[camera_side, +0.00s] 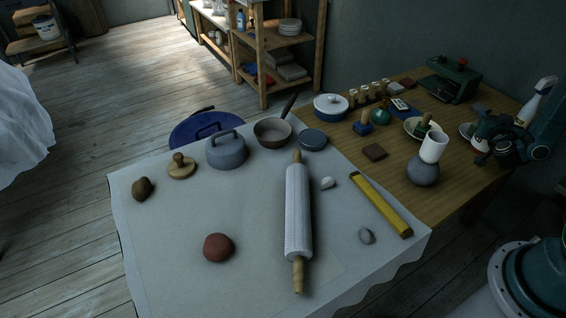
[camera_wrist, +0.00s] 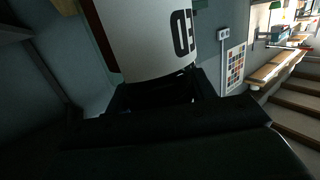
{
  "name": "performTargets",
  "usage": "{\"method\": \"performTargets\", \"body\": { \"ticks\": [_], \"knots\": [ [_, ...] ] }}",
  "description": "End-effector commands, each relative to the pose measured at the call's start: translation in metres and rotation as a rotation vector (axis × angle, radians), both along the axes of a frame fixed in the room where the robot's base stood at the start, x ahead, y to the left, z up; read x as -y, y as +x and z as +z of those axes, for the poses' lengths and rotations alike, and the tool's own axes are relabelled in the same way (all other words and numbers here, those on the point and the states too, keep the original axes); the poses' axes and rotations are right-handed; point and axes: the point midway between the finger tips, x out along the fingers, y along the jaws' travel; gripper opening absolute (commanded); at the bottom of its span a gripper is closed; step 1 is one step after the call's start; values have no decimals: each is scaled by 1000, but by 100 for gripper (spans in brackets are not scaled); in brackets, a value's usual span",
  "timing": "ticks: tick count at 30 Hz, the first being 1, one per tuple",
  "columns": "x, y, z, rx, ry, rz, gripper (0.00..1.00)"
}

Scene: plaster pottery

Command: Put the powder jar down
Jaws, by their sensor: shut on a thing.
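The powder jar, a white cylinder with black lettering (camera_wrist: 150,40), fills the top middle of the wrist view. My gripper (camera_wrist: 165,92) is shut on it; the dark jaws hide its near end. In the side view my gripper (camera_side: 488,138) is at the far right, over the right end of the wooden table. A small white part of the jar (camera_side: 480,144) seems to show at the jaws, mostly hidden by them. I cannot tell whether the jar touches the table.
A white cup (camera_side: 433,147) on a grey round pot (camera_side: 423,171) stands left of my gripper. A bowl (camera_side: 418,128) and a green machine (camera_side: 453,80) are close by. The cloth-covered table (camera_side: 190,240) holds a rolling pin (camera_side: 298,215) and has clear room at its front left.

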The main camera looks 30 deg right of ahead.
Motion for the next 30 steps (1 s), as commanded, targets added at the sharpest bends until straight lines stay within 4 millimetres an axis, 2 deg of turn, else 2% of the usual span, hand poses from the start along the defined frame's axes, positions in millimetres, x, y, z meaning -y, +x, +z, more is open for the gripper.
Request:
{"method": "performTargets", "body": {
  "ticks": [12, 23, 30],
  "knots": [
    [0, 1, -35, 0, -1, 1, 13],
    [0, 1, -44, 1, -2, 1, 13],
    [0, 1, -63, 2, 0, 2, 13]
  ]
}}
